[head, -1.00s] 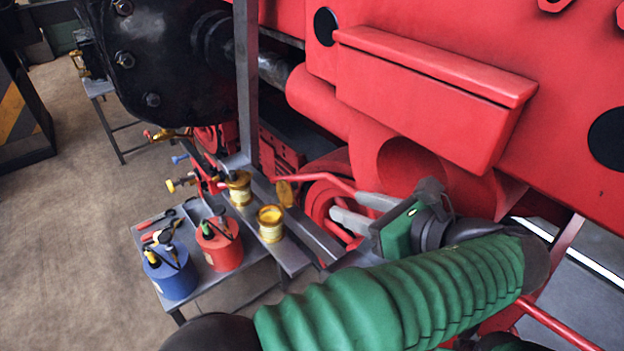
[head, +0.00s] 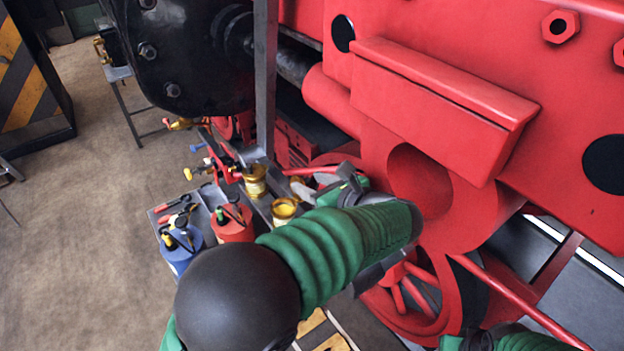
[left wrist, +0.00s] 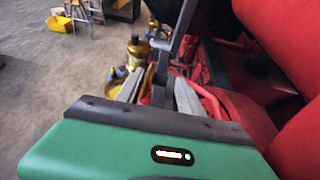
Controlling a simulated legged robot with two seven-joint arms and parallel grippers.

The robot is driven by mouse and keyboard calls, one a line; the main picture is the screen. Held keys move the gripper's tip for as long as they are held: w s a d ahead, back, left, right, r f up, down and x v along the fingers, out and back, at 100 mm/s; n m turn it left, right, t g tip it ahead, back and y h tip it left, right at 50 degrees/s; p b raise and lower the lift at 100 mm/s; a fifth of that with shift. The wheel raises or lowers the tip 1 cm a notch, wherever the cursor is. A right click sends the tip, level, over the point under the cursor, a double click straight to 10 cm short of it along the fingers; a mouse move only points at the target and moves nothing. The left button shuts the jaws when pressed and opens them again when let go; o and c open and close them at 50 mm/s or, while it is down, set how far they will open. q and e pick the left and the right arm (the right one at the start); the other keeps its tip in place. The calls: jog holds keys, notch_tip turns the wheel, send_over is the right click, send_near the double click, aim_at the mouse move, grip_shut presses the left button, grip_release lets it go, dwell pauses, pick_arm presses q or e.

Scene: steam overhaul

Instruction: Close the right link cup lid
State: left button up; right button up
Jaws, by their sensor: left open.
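The right link cup (head: 284,211) is a brass cup with an open yellow top on the grey bar. It also shows in the left wrist view (left wrist: 117,91), partly hidden behind a finger. A thin golden strip (left wrist: 148,80), seemingly its raised lid nearly edge-on, stands between the fingers in the wrist view. I cannot tell whether they touch it. My left gripper (head: 303,187) is open, just right of and behind the cup in the head view. The left link cup (head: 256,182) stands farther along the bar, its top covered. My right gripper is out of view.
A grey upright post (head: 265,85) rises beside the cups. Red (head: 232,224) and blue (head: 182,249) cans and tools crowd the low table. Red locomotive frame and wheel (head: 405,300) close off the right. Open floor lies left.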

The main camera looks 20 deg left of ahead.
pick_arm(q)
jog(key=shift+w+f, duration=0.1)
jog(key=shift+w, duration=0.05)
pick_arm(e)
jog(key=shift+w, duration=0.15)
pick_arm(q)
jog(key=shift+a, duration=0.1)
jog(key=shift+c, duration=0.8)
jog(key=shift+a, duration=0.2)
grip_shut()
jog(key=shift+d, duration=0.1)
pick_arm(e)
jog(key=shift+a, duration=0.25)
